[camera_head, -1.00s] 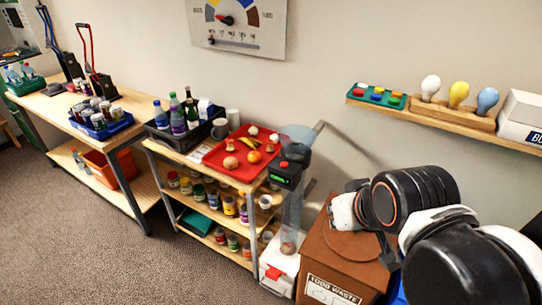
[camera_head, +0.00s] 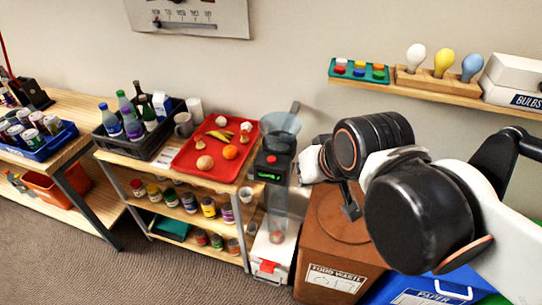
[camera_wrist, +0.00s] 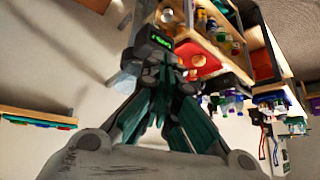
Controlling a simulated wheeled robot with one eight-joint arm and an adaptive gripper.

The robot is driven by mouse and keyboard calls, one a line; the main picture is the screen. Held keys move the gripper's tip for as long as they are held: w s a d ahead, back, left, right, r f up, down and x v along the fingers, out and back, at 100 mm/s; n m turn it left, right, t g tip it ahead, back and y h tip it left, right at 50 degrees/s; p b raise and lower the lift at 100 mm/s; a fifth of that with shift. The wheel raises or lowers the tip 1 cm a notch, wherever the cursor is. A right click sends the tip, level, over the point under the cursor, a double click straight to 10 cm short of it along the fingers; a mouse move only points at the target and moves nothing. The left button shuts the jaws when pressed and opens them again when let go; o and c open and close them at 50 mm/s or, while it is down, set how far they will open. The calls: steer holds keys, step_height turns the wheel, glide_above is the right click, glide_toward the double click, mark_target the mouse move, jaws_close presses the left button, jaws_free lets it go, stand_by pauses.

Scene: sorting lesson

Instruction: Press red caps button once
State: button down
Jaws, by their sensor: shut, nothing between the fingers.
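A black box (camera_head: 271,166) with a green lit display and a red button (camera_head: 271,159) on top is fixed to a clear upright tube (camera_head: 279,212) under a funnel (camera_head: 280,124). My gripper's white wrist end (camera_head: 313,160) is just right of the box in the head view; the fingers are not clear there. In the wrist view my gripper (camera_wrist: 163,78) is shut and empty, its tips pointing toward the black box (camera_wrist: 152,42) with the green display. The red button is not clear in the wrist view, and a gap or contact cannot be told.
A red tray (camera_head: 186,159) of food stands left of the tube on a shelf rack. A brown food waste bin (camera_head: 335,250) and a blue paper bin (camera_head: 395,291) stand below my arm. A wall shelf (camera_head: 440,91) holds a teal board (camera_head: 345,79) with coloured caps, and bulbs.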

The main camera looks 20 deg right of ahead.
steer(key=w+m, duration=0.1)
steer(key=w, duration=0.1)
steer(key=m+y+p, duration=0.4)
steer(key=m+y, duration=0.1)
steer(key=m, duration=1.2)
glide_above(271, 160)
step_height(271, 160, down, 5)
steer(key=shift+r, duration=0.15)
step_height(271, 160, down, 9)
steer(key=b, duration=0.6)
steer(key=shift+r+b, duration=0.1)
steer(key=shift+b, duration=0.3)
steer(key=shift+f+b, duration=0.4)
